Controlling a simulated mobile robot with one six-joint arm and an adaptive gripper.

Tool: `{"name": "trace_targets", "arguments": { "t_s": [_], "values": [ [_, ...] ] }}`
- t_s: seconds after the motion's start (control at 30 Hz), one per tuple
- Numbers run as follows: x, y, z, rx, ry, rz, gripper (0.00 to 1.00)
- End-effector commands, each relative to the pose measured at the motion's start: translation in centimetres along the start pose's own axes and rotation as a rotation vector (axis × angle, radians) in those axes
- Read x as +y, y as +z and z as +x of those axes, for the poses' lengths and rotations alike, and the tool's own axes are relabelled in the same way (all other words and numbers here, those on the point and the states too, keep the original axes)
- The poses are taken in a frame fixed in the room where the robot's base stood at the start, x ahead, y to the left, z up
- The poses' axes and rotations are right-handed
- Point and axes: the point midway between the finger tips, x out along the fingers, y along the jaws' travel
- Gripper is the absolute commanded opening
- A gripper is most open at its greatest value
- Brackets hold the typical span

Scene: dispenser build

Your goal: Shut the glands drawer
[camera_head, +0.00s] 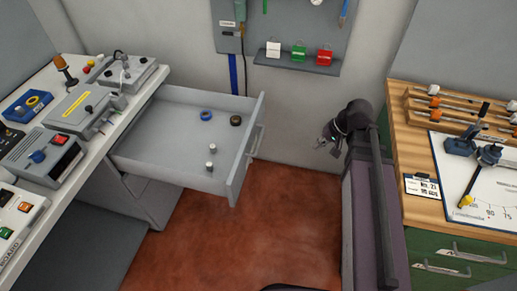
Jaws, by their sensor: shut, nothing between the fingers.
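A grey drawer (170,152) is pulled far out from under the workbench on the left. Several small round fittings lie in it: a blue ring (206,115), a dark ring (236,121) and small pale metal pieces (210,166). Its front panel (246,153) faces right and carries a bar handle (254,144). No label that I can read names it as the glands drawer. My gripper (323,142) is shut and empty. It is to the right of the drawer front, apart from the handle, and points left.
The workbench (137,95) on the left holds several control boxes. A wooden-topped cabinet (416,208) with green drawers stands at right, close to my arm. A wall shelf (299,64) with padlocks is behind. Red floor (276,215) lies open between drawer and arm.

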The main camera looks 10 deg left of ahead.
Motion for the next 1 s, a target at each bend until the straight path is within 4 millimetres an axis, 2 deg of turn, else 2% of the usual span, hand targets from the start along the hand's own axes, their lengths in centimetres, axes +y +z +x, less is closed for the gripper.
{"name": "trace_targets", "arguments": {
  "t_s": [0.03,0.3,0.6,1.0],
  "values": [
    [0.4,-0.5,1.8,0.001,-0.031,0.001,0.00],
    [-0.2,-2.2,6.1,0.008,-0.214,0.007,0.00],
    [-0.8,-4.2,10.0,0.016,-0.415,0.015,0.00],
    [-1.0,-6.9,14.2,0.028,-0.685,0.025,0.00]
  ]
}}
